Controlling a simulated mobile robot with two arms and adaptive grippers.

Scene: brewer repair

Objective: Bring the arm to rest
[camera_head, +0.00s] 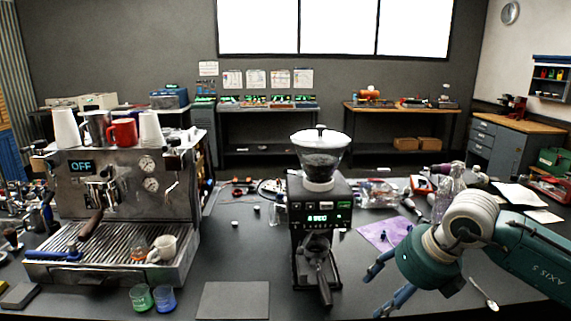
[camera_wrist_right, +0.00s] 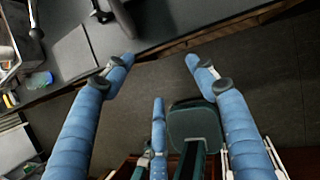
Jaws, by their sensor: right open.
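My right gripper (camera_head: 374,290) shows at the lower right of the head view, on a teal arm that comes in from the right. Its blue fingers are spread and hold nothing. In the wrist view the open fingers (camera_wrist_right: 159,61) stand wide apart, with the table's edge and dark floor behind the gap. My left gripper does not show in the head view. A teal and blue part low in the wrist view looks like my own body.
The espresso machine (camera_head: 118,205) stands at left with cups on top. The grinder (camera_head: 320,225) stands left of my right gripper. A purple cloth (camera_head: 383,232), a spoon (camera_head: 484,294) and a clear bottle (camera_head: 441,208) lie or stand near my right arm. A grey mat (camera_head: 234,300) is at front.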

